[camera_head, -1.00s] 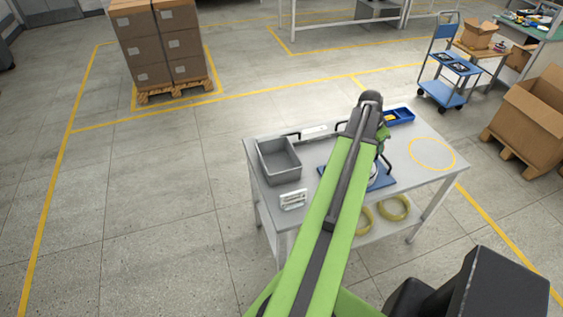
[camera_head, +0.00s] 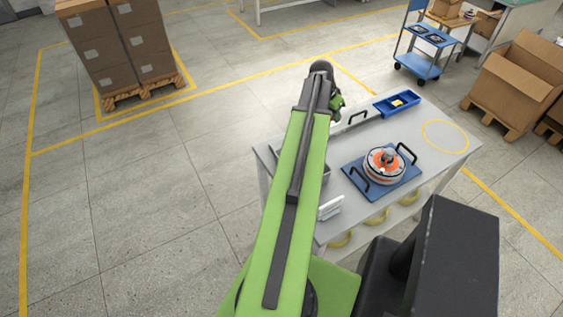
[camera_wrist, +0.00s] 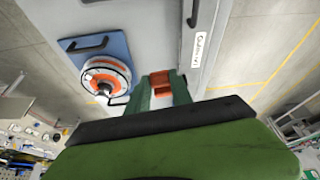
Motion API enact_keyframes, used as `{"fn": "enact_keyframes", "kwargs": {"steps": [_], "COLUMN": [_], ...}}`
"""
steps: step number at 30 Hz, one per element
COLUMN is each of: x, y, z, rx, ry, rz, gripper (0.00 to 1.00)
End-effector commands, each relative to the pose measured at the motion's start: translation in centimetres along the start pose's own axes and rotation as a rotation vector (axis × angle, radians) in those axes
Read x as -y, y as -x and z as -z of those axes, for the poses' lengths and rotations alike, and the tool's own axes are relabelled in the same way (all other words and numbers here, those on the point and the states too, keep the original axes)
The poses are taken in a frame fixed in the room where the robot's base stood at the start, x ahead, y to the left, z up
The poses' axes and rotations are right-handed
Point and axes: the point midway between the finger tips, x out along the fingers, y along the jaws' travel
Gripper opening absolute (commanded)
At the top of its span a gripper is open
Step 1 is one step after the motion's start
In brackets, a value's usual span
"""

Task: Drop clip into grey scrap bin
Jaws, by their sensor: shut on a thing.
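My gripper (camera_wrist: 160,95) shows in the wrist view, its green fingers shut on a small orange-red clip (camera_wrist: 161,80). In the head view my gripper (camera_head: 337,105) is at the arm's far end, above the back edge of the table; the clip cannot be made out there. The grey scrap bin (camera_head: 321,174) stands on the table's left part. My arm hides most of it, and only a piece of its right side shows. The bin cannot be made out in the wrist view.
On the white table (camera_head: 420,170), an orange and grey hub motor (camera_head: 384,165) sits on a blue mat (camera_head: 402,188) with black handles. A blue tray (camera_head: 397,103) is at the back and a white labelled stand (camera_head: 330,208) at the front left. Floor left of the table is clear.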

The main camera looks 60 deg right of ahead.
Motion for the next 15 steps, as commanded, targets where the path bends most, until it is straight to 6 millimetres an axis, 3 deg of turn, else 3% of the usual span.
{"fn": "enact_keyframes", "kwargs": {"steps": [10, 13, 15], "x": [0.7, 0.9, 1.0], "y": [0.1, -0.4, -0.8], "z": [-0.9, -3.4, -6.2], "rx": [0.002, 0.010, 0.018], "ry": [0.004, -0.040, -0.101], "rz": [0.002, -0.016, -0.041], "gripper": [0.00, 0.00, 0.00]}}
